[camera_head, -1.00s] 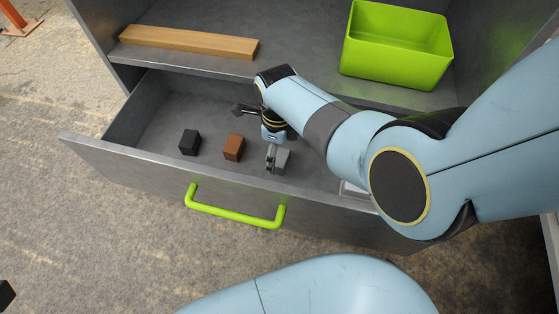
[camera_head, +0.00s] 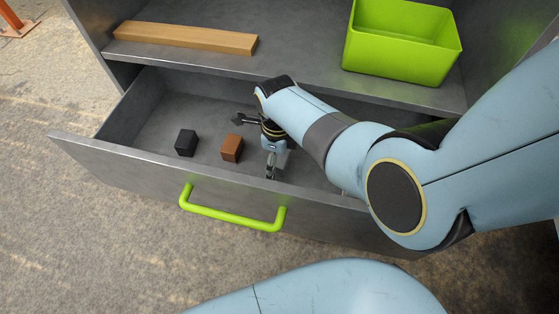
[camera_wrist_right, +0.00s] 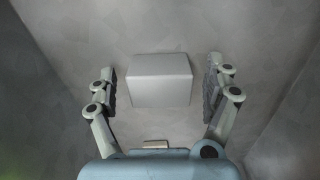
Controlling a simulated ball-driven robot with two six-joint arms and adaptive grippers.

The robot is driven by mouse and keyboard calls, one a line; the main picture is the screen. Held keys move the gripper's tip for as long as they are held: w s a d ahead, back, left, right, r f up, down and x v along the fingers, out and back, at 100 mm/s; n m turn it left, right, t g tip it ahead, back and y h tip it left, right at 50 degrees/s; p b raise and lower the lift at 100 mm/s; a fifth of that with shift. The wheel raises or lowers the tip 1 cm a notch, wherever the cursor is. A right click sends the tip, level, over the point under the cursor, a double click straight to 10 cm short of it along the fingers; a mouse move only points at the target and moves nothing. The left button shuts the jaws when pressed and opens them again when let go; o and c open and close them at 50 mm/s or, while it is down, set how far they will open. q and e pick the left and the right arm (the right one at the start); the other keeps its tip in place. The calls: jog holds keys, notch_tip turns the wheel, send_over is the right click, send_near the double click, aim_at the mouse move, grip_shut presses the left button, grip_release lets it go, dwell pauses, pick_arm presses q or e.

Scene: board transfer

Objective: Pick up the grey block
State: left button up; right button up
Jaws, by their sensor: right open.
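The grey block (camera_wrist_right: 160,82) lies on the drawer floor between the two fingers of my right gripper (camera_wrist_right: 161,90) in the wrist view. The fingers are spread, with a gap on each side of the block. In the head view my right gripper (camera_head: 270,170) reaches down into the open drawer near its front wall. There the grey block (camera_head: 282,159) is mostly hidden behind the gripper. My left gripper is out of view.
A brown block (camera_head: 232,148) and a black block (camera_head: 187,143) lie left of my right gripper in the drawer (camera_head: 120,157). The drawer has a green handle (camera_head: 232,217). A wooden board (camera_head: 185,37) and a green bin (camera_head: 400,48) rest on the shelf above.

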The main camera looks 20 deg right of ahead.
jog(key=c, duration=1.3)
